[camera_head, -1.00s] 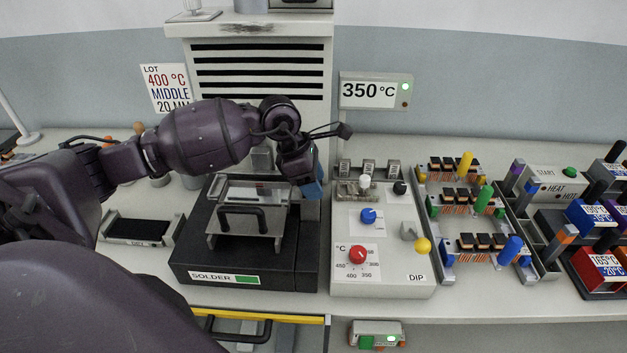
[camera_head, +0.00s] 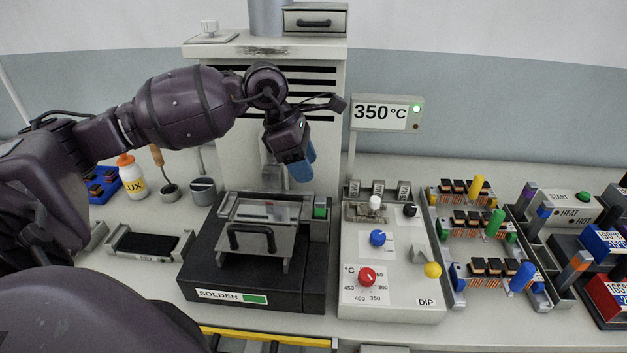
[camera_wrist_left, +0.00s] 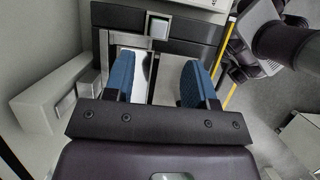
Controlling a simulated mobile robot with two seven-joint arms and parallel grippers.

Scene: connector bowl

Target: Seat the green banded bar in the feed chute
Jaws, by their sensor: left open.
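A green piece (camera_head: 320,212), apparently the green banded bar, shows at the top of the grey feed chute (camera_head: 320,228) at the right rear of the black solder pot (camera_head: 205,265). Most of its length is hidden, so I cannot tell how deep it sits. My left gripper (camera_head: 302,172) is above and behind the chute, with blue fingertips pointing down and clear of the green piece. In the left wrist view its two fingers (camera_wrist_left: 150,82) stand apart with nothing between them.
A glass cover with a black handle (camera_head: 250,238) is on the solder pot. The control panel (camera_head: 385,295) stands close on the right, with racks of coloured bars beyond. The louvred tower (camera_head: 225,120) rises behind. A black tray (camera_head: 145,243) lies at left.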

